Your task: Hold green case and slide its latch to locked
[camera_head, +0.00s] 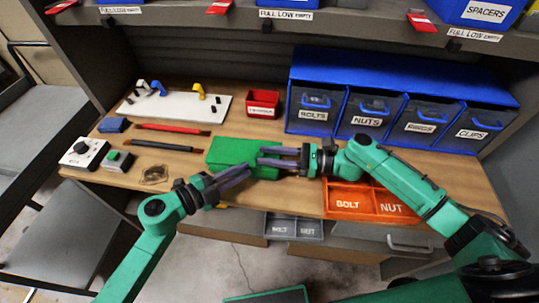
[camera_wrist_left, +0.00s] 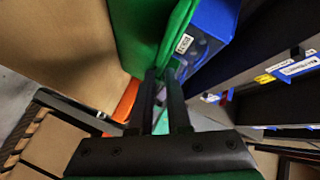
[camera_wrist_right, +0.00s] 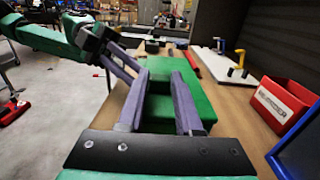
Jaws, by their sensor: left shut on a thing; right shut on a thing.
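The green case (camera_head: 231,151) lies on the wooden bench top near its front edge. My left gripper (camera_head: 248,170) reaches in from the front left and is shut on the case's near edge. In the left wrist view the case (camera_wrist_left: 139,35) fills the space ahead of the fingertips (camera_wrist_left: 162,74). My right gripper (camera_head: 261,156) comes from the right and is shut on the case's right part. In the right wrist view its fingers (camera_wrist_right: 160,76) stand on both sides of green material. The latch cannot be made out, so its position is hidden or too small to tell.
A red bin (camera_head: 263,102) and blue drawers (camera_head: 400,85) stand behind. An orange tray (camera_head: 350,204) sits at the front right. A red rod (camera_head: 172,129), a dark rod (camera_head: 158,145), a white board (camera_head: 180,104) and a knob box (camera_head: 88,151) lie left of the case.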

